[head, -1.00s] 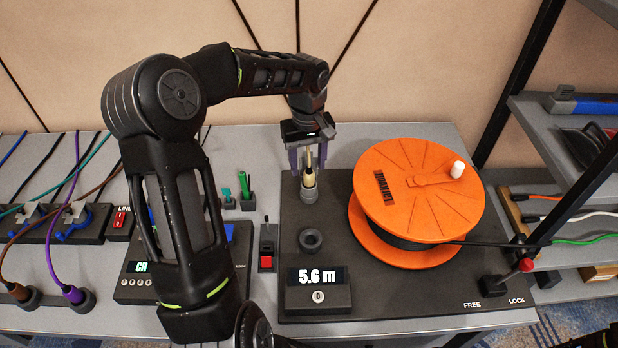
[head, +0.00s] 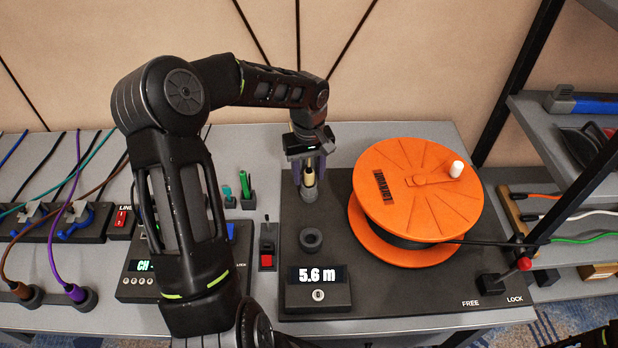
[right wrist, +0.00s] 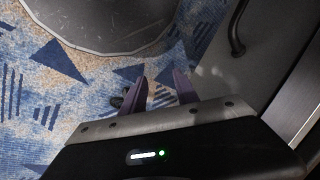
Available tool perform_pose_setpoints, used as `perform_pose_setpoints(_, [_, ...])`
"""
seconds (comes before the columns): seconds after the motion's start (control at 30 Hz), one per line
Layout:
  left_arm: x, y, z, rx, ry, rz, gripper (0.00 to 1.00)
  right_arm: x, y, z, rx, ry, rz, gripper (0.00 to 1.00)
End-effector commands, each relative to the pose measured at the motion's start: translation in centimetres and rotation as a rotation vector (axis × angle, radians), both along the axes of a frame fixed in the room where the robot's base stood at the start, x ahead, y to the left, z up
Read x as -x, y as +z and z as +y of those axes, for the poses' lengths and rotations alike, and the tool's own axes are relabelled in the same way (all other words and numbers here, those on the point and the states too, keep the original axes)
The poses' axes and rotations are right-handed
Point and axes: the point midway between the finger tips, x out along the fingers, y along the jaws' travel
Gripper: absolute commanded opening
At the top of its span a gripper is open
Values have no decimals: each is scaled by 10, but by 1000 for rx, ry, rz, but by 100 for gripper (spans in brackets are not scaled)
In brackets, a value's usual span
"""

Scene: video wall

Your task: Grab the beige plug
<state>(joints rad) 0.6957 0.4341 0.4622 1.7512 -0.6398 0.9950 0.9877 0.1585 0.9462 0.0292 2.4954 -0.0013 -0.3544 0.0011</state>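The beige plug (head: 309,187) stands upright in a dark round holder on the black panel, left of the orange reel, in the head view. My left gripper (head: 309,178) is over it from above, with its fingers on either side of the plug's upper part. The fingers look apart; whether they touch the plug is too small to tell. My right gripper (right wrist: 160,80) shows in the right wrist view, open and empty above the patterned carpet.
The orange reel (head: 418,190) stands close right of the plug. An empty round holder (head: 311,240) and a display box (head: 318,290) reading 5.6 m are in front. A green plug (head: 244,187) stands to the left. A shelf (head: 560,130) with cables is at the right.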

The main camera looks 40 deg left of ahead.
Motion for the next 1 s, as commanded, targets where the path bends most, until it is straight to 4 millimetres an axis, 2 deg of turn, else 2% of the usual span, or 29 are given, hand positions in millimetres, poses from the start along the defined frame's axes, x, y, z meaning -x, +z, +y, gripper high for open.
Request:
perform_pose_setpoints(0.07, [0, 0, 0, 0, 0, 0, 37, 0, 0, 0, 0, 0, 0, 36])
perform_pose_setpoints(0.5, [0, 0, 0, 0, 0, 0, 1, 0, 0, 0, 0, 0, 0, 36])
perform_pose_setpoints(1.0, [0, 3, 0, -2, 0, -1, 0, 0, -1, 0, 0, 0, 0, 36])
